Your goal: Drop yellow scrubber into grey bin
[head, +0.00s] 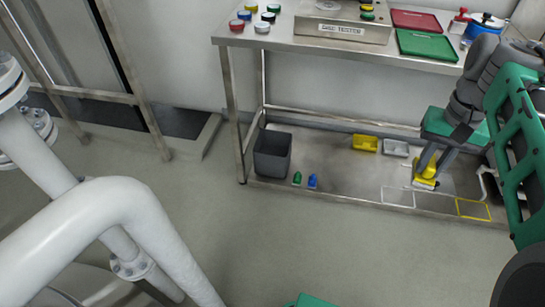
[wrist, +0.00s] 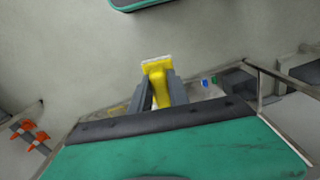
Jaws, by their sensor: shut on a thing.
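My gripper (head: 427,170) is shut on the yellow scrubber (head: 424,183), low at the right end of the bench's lower shelf. The scrubber also shows between the two grey fingers in the wrist view (wrist: 158,76), with a pale edge at its outer end. I cannot tell whether it touches the shelf. The grey bin (head: 272,154) stands upright at the left end of the lower shelf, well to the left of my gripper. Its open top faces up, and its inside looks dark.
A green and a blue small item (head: 312,181) stand just right of the bin. A yellow tray (head: 365,142) and a grey tray (head: 396,148) sit at the shelf's back. The steel bench top (head: 290,42) is above. White pipes (head: 130,215) fill the left foreground.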

